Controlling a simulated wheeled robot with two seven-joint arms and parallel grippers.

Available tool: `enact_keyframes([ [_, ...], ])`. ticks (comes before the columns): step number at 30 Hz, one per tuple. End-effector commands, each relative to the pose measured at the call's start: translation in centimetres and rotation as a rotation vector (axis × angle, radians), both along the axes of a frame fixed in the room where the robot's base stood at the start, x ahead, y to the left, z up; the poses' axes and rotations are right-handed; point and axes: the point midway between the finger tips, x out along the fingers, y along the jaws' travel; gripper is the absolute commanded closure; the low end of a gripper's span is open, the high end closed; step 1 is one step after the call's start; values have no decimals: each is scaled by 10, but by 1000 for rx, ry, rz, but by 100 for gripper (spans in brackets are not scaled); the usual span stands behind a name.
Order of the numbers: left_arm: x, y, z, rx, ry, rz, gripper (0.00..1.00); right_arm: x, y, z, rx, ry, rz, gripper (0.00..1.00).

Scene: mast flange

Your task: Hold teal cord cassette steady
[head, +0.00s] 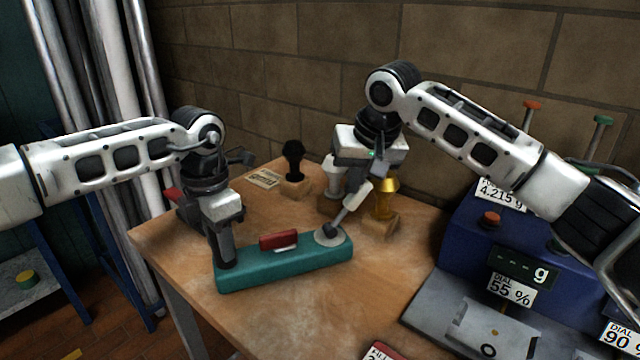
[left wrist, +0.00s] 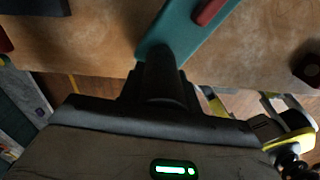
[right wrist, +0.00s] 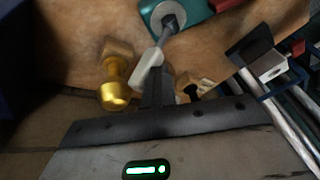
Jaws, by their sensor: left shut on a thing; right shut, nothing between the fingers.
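The teal cord cassette (head: 300,267) lies on the wooden table, with a red block (head: 278,240) on its top. It also shows in the left wrist view (left wrist: 185,30). My left gripper (head: 226,262) is shut on the cassette's left end. At its right end is a pale disc (head: 329,236) with a grey crank arm rising to a white handle (head: 358,194). The disc also shows in the right wrist view (right wrist: 168,18). My right gripper (head: 360,180) is shut and empty, close by the white handle (right wrist: 149,68); I cannot tell whether they touch.
Behind stand a black-knobbed piece (head: 293,160) on a wooden block, a white piece (head: 332,178) and a gold piece (head: 385,190). A paper label (head: 264,179) lies near them. A blue scale-like device (head: 460,232) stands right. The table's front middle is mostly clear.

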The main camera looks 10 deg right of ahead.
Motion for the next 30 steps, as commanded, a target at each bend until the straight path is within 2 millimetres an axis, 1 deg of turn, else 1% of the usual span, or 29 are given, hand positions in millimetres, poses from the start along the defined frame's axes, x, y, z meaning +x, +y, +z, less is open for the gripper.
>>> enact_keyframes([
  [1,0,0,1,-2,-1,1,100,1,-7,-5,42,17,-6,100],
  [3,0,0,1,-2,-1,1,100,2,-13,-8,96,30,-7,100],
  [9,0,0,1,-2,-1,1,100,5,-25,-15,225,59,-5,100],
  [15,0,0,1,-2,-1,2,100,7,-32,-20,310,76,-3,100],
  [22,1,0,1,-2,-1,2,100,8,-36,-23,352,83,-3,100],
  [30,1,0,1,-1,-2,2,100,8,-36,-23,357,85,-3,100],
])
